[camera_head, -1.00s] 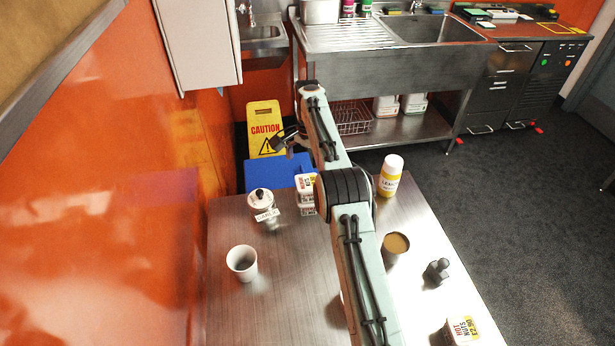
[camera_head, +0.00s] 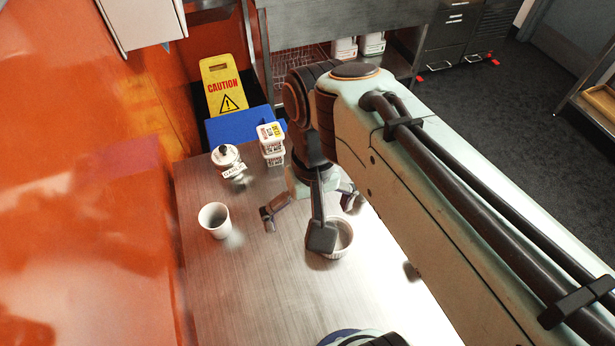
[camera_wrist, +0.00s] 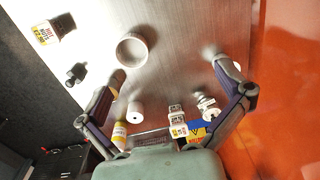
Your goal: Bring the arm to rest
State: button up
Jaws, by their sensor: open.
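My gripper (camera_head: 311,208) hangs over the steel table, pointing down, with its fingers spread apart and nothing between them. In the wrist view its two fingers (camera_wrist: 165,72) stand wide apart at left and right. My arm crosses the head view from the lower right and bends down near the table's middle. A round white bowl (camera_head: 342,240) is partly hidden behind a dark part of my gripper. The bowl shows whole in the wrist view (camera_wrist: 132,50), apart from the fingers.
A white cup (camera_head: 214,221), a jar labelled garlic (camera_head: 228,163) and stacked white tubs (camera_head: 270,140) stand on the table's left side. The wrist view shows a box (camera_wrist: 52,30), a dark stamp-like object (camera_wrist: 76,74) and a yellow bottle (camera_wrist: 120,136). An orange wall (camera_head: 90,190) borders the left.

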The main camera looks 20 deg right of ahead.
jog(key=s+f+n, duration=0.1)
jog(key=s+f, duration=0.2)
jog(key=s, duration=0.4)
jog(key=shift+s+a+f, duration=0.3)
jog(key=shift+f, duration=0.05)
